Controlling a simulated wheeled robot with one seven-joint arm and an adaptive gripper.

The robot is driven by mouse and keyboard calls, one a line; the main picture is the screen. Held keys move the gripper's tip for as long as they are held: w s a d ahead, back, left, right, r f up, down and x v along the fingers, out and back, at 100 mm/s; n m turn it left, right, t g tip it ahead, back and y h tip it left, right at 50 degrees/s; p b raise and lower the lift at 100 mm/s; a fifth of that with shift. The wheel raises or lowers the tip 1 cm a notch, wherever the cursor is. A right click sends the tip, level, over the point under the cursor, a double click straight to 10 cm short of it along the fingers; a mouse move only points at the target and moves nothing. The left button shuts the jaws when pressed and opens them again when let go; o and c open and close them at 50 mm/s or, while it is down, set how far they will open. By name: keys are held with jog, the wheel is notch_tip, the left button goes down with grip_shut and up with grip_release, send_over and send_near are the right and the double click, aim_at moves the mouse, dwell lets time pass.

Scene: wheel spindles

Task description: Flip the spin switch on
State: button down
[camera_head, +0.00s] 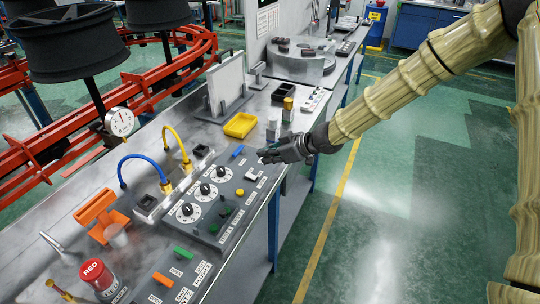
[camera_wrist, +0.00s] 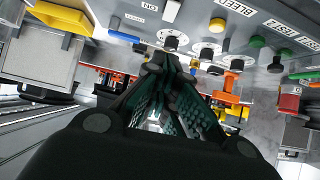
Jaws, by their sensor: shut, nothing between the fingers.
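The grey control panel (camera_head: 215,232) lies on the bench with dials, coloured buttons and switches. A blue switch (camera_head: 238,151) sits near its far end, and a white switch (camera_head: 254,174) sits near its right edge. Both show in the wrist view, the blue one (camera_wrist: 124,37) at upper left and the white one (camera_wrist: 172,10) at the top. I cannot read which one is labelled spin. My gripper (camera_head: 263,156) is shut and empty, at the far right end of the panel, close to the white switch. Contact with any switch cannot be told.
Three black dials (camera_head: 205,189) lie left of the switches. A yellow tray (camera_head: 240,125) and small bottles (camera_head: 288,108) stand beyond the panel. Blue and yellow hoses (camera_head: 146,160) rise at left. A second panel with green and orange switches (camera_head: 163,280) lies nearer. Open floor is at right.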

jog(key=p, duration=0.2)
send_over(251, 176)
notch_tip(251, 176, down, 5)
jog(key=shift+d+f, duration=0.1)
jog(key=shift+d, duration=0.05)
jog(key=shift+f, duration=1.3)
